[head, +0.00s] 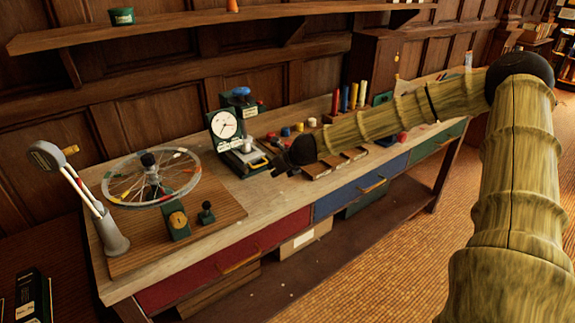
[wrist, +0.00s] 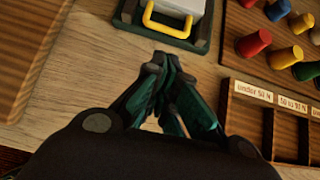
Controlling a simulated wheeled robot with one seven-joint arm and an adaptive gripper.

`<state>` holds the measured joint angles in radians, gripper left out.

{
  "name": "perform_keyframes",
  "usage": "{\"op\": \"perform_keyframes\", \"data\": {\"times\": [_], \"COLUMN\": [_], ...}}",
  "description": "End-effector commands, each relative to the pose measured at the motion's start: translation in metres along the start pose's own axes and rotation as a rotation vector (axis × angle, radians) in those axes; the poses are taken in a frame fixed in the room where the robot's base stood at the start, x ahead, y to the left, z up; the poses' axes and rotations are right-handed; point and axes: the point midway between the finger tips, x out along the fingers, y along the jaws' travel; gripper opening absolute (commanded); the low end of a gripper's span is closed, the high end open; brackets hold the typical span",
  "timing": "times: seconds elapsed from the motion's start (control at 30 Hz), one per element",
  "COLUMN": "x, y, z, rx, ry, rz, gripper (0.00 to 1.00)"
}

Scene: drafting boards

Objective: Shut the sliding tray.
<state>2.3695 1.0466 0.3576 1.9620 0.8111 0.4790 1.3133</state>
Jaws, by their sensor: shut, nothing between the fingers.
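The sliding tray appears to be the dark green low tray (head: 242,170) in front of the dial gauge (head: 226,124) on the bench. It carries a pale block and has a yellow handle (head: 259,163). In the wrist view the tray's green edge (wrist: 196,44) and its yellow loop handle (wrist: 167,26) show at the top; the rest is cut off. My gripper (head: 279,169) is just right of the handle in the head view. In the wrist view my gripper (wrist: 165,62) is shut and empty, its tips just below the handle, with a small gap visible.
A spoked wheel (head: 151,178) on a wooden board stands at left. Coloured pegs (wrist: 285,56) and a labelled compartment box (wrist: 262,92) lie right of my gripper. Red (head: 222,262) and blue (head: 345,197) drawers are below the bench top. Bare wood lies around my gripper.

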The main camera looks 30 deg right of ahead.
Motion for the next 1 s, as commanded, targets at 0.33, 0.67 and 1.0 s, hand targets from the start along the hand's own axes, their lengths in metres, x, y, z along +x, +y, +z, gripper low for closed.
{"op": "perform_keyframes", "data": {"times": [0.33, 0.67, 1.0], "x": [-0.03, -0.057, -0.076], "y": [0.0, 0.0, 0.0], "z": [0.001, 0.0, 0.0], "rx": [0.002, 0.001, 0.0], "ry": [-0.002, -0.002, 0.0], "rz": [0.002, 0.002, 0.001], "gripper": [0.0, 0.0, 0.0]}}
